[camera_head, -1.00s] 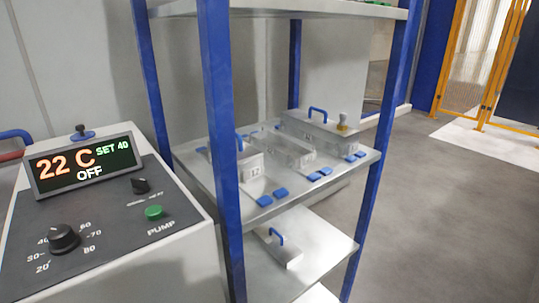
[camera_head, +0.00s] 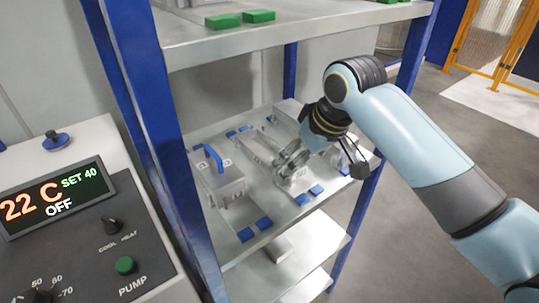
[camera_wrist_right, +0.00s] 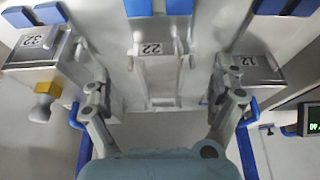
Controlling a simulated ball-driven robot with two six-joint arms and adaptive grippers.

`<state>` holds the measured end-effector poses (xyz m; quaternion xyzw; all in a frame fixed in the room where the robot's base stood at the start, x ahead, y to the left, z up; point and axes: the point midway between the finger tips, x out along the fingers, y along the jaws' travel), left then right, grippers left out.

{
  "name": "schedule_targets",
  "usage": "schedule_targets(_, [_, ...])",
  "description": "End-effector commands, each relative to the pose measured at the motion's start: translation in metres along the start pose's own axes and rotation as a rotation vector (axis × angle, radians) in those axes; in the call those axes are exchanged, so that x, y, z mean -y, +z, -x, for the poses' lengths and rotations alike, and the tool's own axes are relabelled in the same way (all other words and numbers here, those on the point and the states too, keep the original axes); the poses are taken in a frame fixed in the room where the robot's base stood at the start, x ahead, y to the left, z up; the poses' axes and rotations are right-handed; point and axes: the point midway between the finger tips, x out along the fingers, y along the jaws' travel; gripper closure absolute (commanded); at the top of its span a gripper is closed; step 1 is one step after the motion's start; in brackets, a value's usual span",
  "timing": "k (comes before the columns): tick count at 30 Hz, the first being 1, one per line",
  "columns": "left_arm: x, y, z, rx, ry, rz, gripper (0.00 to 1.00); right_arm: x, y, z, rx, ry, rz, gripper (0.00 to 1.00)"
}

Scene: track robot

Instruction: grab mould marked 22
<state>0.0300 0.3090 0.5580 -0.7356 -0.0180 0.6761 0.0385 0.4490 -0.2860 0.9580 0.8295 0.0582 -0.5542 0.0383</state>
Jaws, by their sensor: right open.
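The mould marked 22 (camera_wrist_right: 158,68) is a grey metal block in the middle of the wrist view, between two other moulds. In the head view the same mould (camera_head: 298,183) lies on the middle shelf, partly hidden by my right gripper (camera_head: 290,160). My right gripper (camera_wrist_right: 165,92) is open and empty. Its two fingers are spread wide to either side of the mould marked 22, apart from it. The mould marked 32 (camera_wrist_right: 38,45) is at the left of the wrist view, and the mould marked 12 (camera_wrist_right: 248,68) at the right. My left gripper is not in view.
The mould marked 12 also shows in the head view (camera_head: 222,185) with a blue handle. Blue posts (camera_head: 150,130) and the upper shelf (camera_head: 300,35) frame the working space. A control unit (camera_head: 85,230) stands at the left. Open floor lies to the right.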

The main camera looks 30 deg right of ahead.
Motion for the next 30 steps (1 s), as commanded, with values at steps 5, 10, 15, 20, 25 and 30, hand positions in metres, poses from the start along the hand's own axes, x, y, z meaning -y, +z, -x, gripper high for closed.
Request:
schedule_targets(5, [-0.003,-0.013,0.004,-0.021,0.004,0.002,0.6,0.001,-0.043,-0.015,-0.003,-0.002,-0.001,0.06])
schedule_targets(10, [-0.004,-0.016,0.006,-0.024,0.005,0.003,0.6,0.0,-0.069,-0.027,-0.001,-0.001,-0.001,0.06])
schedule_targets(15, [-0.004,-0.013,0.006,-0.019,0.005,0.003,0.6,0.0,-0.079,-0.032,0.0,-0.001,0.0,0.06])
schedule_targets(20, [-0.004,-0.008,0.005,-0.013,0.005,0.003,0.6,0.001,-0.083,-0.052,0.003,-0.001,-0.001,0.06])
schedule_targets(25, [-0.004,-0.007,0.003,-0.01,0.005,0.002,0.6,0.0,-0.084,-0.078,0.001,0.0,-0.001,0.06])
schedule_targets(30, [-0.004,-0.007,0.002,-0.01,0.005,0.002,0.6,0.0,-0.083,-0.085,0.0,0.0,0.0,0.06])
